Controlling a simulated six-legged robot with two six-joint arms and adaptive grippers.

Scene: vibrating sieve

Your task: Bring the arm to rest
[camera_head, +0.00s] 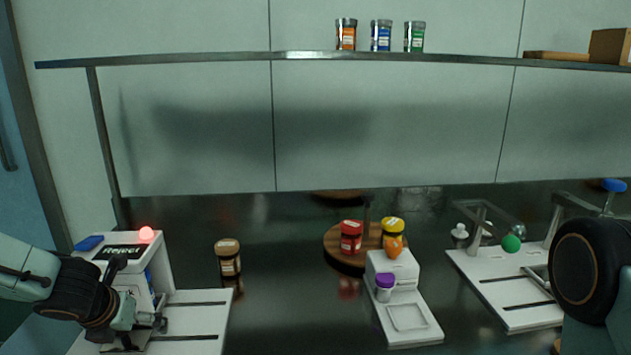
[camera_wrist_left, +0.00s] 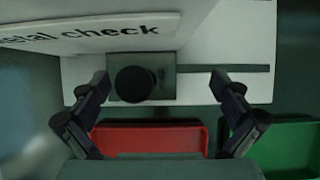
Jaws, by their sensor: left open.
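My left arm comes in from the left in the head view. Its gripper (camera_head: 150,322) is over the white machine (camera_head: 205,313) with a "Reject" label and a lit red lamp (camera_head: 146,234). In the left wrist view the two fingers of my left gripper (camera_wrist_left: 160,86) are wide apart. A dark round-topped object (camera_wrist_left: 134,84) on a grey plate (camera_wrist_left: 165,92) lies between them in the picture, and I see no finger touching it. A black round part of my right arm (camera_head: 588,270) shows at the right edge; its gripper is out of view.
A brown jar (camera_head: 228,262) stands right of the machine. A round wooden stand (camera_head: 340,262) holds red and yellow jars. A white scale (camera_head: 415,325) has a purple-lidded jar (camera_head: 384,287). Red (camera_wrist_left: 150,138) and green (camera_wrist_left: 285,145) trays show in the wrist view. A shelf (camera_head: 200,60) spans above.

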